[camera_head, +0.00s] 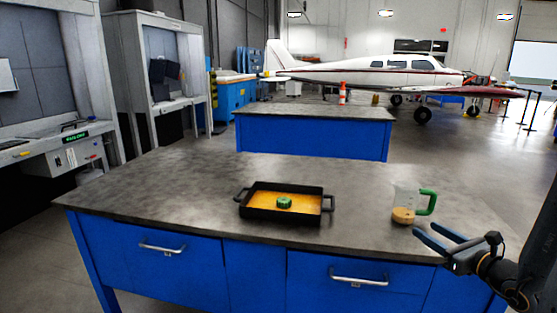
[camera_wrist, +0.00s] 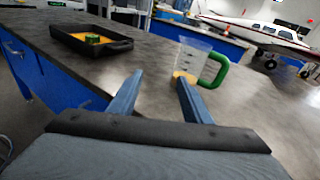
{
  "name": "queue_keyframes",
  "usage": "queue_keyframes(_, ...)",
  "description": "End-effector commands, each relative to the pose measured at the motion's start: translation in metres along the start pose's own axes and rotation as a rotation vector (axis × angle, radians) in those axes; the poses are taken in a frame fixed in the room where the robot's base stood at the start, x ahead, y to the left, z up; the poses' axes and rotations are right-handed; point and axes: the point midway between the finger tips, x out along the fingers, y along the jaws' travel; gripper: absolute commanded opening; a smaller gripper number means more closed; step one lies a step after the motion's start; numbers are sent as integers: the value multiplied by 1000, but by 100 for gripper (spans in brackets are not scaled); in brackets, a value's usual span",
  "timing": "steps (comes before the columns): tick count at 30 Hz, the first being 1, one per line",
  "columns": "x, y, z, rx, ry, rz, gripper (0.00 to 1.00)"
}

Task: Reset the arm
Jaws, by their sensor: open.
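My gripper (camera_head: 438,241) is open and empty, at the right front edge of the blue workbench. Its two blue-grey fingers stand apart in the wrist view (camera_wrist: 157,92). A clear measuring cup (camera_head: 405,205) with a green handle stands upright on the bench, just beyond the fingers, apart from them as far as I can tell. It holds a little tan content at the bottom. It also shows in the wrist view (camera_wrist: 190,58). A black tray (camera_head: 270,213) with two handles sits mid-bench. It holds an orange-yellow layer and a green knobbed part (camera_head: 284,202).
The grey bench top (camera_head: 170,190) is clear to the left of the tray and behind it. A second blue bench (camera_head: 315,131) stands behind. Grey workstations (camera_head: 60,140) line the left. A white airplane (camera_head: 370,72) is parked at the back.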

Motion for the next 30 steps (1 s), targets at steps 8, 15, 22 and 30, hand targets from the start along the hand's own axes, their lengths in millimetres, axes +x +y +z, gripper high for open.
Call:
queue_keyframes(8,14,142,12,-201,133,444,44)
queue_keyframes(15,-43,280,-2,-614,291,1002,44)
queue_keyframes(22,-114,321,-22,-1157,363,1446,44)
queue_keyframes(30,-140,305,-19,-1876,289,1769,44)
